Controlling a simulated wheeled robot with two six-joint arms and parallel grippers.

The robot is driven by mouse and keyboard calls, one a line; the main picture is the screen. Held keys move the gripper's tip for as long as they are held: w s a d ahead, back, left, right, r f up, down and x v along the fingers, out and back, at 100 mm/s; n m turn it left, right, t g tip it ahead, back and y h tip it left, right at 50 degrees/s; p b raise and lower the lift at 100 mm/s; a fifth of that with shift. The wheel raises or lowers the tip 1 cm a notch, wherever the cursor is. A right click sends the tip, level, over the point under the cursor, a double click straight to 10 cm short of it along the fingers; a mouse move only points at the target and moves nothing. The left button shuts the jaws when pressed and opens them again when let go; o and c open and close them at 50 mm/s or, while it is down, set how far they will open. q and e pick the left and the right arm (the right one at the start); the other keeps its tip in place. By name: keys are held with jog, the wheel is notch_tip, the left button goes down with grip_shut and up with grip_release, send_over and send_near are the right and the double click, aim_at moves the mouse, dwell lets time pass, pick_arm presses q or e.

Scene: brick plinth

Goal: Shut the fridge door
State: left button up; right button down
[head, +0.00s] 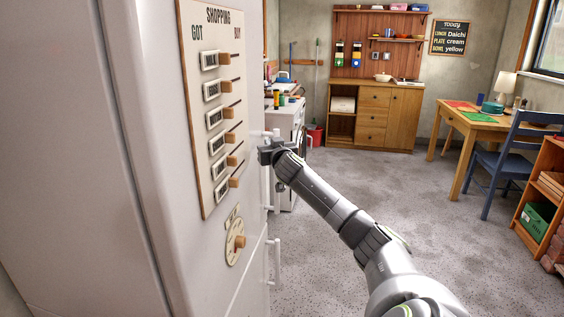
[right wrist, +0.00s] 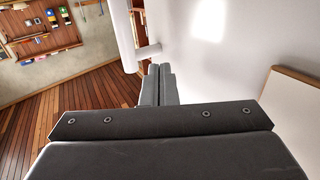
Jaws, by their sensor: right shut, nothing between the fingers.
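The white fridge (head: 60,150) fills the left of the head view. Its upper door (head: 180,240) carries a shopping board (head: 210,100). The door's far edge bears a white upright handle (head: 267,188), which also shows in the right wrist view (right wrist: 125,40). No wide opening shows at the door, but I cannot tell whether it is fully shut. My right gripper (head: 268,149) is shut and empty close to the handle. In the right wrist view its fingertips (right wrist: 158,72) are just beside the handle's mount; contact is unclear. My left gripper is not in view.
A lower handle (head: 277,260) sticks out below. A white counter unit (head: 287,125) stands beyond the fridge. A wooden cabinet (head: 372,115) stands at the back; a table (head: 480,127), a blue chair (head: 500,165) and a shelf (head: 545,200) stand right. The middle floor is clear.

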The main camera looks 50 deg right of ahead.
pick_arm(q)
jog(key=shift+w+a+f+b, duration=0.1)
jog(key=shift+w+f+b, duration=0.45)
jog(key=shift+b, duration=0.35)
pick_arm(e)
jog(key=v, duration=1.2)
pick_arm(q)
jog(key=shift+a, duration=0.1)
